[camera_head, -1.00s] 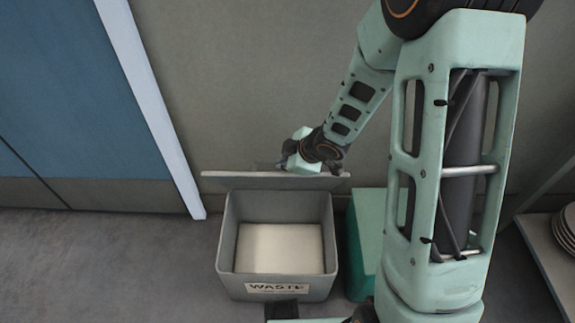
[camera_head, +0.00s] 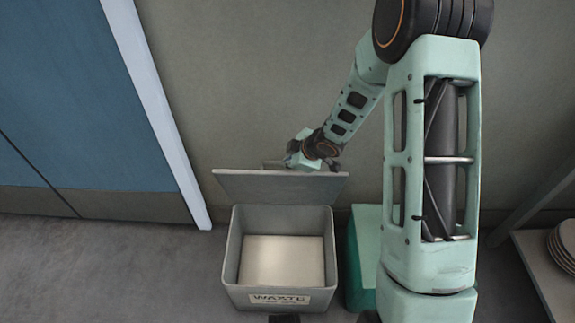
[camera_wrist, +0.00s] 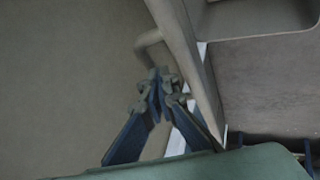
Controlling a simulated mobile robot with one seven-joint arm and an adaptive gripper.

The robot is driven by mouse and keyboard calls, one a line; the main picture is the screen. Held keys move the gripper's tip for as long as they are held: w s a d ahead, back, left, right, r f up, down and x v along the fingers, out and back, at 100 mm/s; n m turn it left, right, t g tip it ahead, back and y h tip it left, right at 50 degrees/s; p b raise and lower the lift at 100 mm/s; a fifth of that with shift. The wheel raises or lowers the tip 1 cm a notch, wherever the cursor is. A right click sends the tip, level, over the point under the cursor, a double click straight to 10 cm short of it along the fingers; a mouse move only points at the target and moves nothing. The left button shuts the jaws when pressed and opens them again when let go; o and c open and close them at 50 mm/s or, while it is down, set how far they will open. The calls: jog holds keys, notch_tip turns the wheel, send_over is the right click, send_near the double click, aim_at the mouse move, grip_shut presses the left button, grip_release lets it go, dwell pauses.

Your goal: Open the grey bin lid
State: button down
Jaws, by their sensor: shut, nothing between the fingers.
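The grey waste bin (camera_head: 235,262) stands on the floor, labelled WASTE at the front, and its inside shows. Its grey lid (camera_head: 270,190) is raised at the back edge and its inner face shows. In the wrist view the lid (camera_wrist: 185,45) runs nearly edge-on, with its bar handle (camera_wrist: 150,40) on the outer side. My gripper (camera_wrist: 166,78) is shut and empty beside the lid's outer face, close to the handle. Whether it touches either is unclear. In the head view the fingertips are mostly hidden behind the lid's top edge.
A green bin (camera_head: 362,245) stands just right of the grey one, partly behind my arm. A wall (camera_head: 260,70) rises close behind the lid. Blue panels (camera_head: 80,100) are at left, and a shelf with stacked plates (camera_head: 563,245) is at right. Floor at left is clear.

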jog(key=w+p, duration=0.8)
jog(key=shift+w+d+r+p, duration=0.2)
jog(key=shift+w+r+p, duration=0.05)
jog(key=shift+r+p, duration=0.15)
